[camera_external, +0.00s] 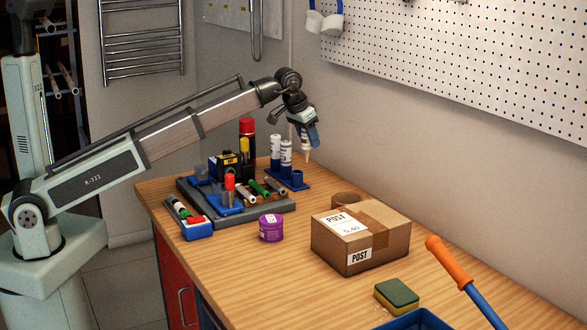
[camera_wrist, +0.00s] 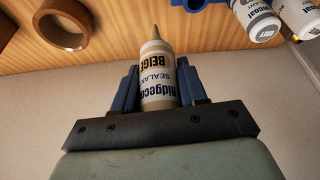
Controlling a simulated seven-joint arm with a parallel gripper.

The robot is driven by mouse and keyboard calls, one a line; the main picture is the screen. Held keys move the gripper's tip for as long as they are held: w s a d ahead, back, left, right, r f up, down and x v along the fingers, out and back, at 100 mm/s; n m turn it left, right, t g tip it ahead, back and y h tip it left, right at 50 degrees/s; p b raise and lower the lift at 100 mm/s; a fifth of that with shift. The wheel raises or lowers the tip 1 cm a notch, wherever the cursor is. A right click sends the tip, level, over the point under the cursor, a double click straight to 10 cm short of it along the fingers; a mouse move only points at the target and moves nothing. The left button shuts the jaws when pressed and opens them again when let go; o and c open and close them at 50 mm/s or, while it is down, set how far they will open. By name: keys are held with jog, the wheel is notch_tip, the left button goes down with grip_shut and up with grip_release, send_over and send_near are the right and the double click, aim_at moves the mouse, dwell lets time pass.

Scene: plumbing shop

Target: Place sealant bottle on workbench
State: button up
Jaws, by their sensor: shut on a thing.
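My gripper (camera_external: 306,132) is shut on a sealant bottle (camera_external: 306,152), nozzle down, above the back part of the workbench (camera_external: 330,290). In the wrist view the bottle (camera_wrist: 157,72) has a beige tapered nozzle and a white label reading "SEALANT BEIGE". It sits between the two blue fingers of my gripper (camera_wrist: 158,88). The bottle appears clear of the wooden bench top (camera_wrist: 110,45). In the external view the gripper hides much of the bottle.
A blue rack (camera_external: 297,180) with white bottles (camera_external: 286,155) stands just left of the held bottle. A tape roll (camera_external: 345,198) and cardboard box (camera_external: 345,255) are in front. A grey tray (camera_external: 270,208) of markers and a purple tub (camera_external: 271,230) lie left. The pegboard wall (camera_external: 470,70) bounds the back.

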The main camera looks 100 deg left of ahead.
jog(key=w+d+r+m+t+h, duration=0.15)
jog(key=w+d, duration=0.45)
jog(key=d, duration=1)
jog(key=w+d+r+m, duration=0.1)
jog(key=w+d+m, duration=0.3)
jog(key=d, duration=1.1)
jog(key=s+d+f+m, duration=0.1)
jog(key=s+d, duration=0.2)
jog(key=d, duration=0.6)
jog(key=s+d+m, duration=0.1)
jog(key=s+d, duration=0.2)
jog(key=d, duration=0.7)
jog(key=shift+m+h, duration=0.25)
jog(key=shift+h, duration=0.4)
jog(key=shift+s+a+f, duration=0.1)
jog(key=shift+s+f, duration=0.55)
jog(key=shift+f, duration=1.35)
jog(key=shift+s+f, duration=0.7)
jog(key=shift+f, duration=1.35)
jog(key=shift+s+a+f, duration=0.1)
jog(key=shift+s+f, duration=0.55)
jog(key=shift+f, duration=1.35)
jog(key=shift+f, duration=0.2)
jog(key=o, duration=1.1)
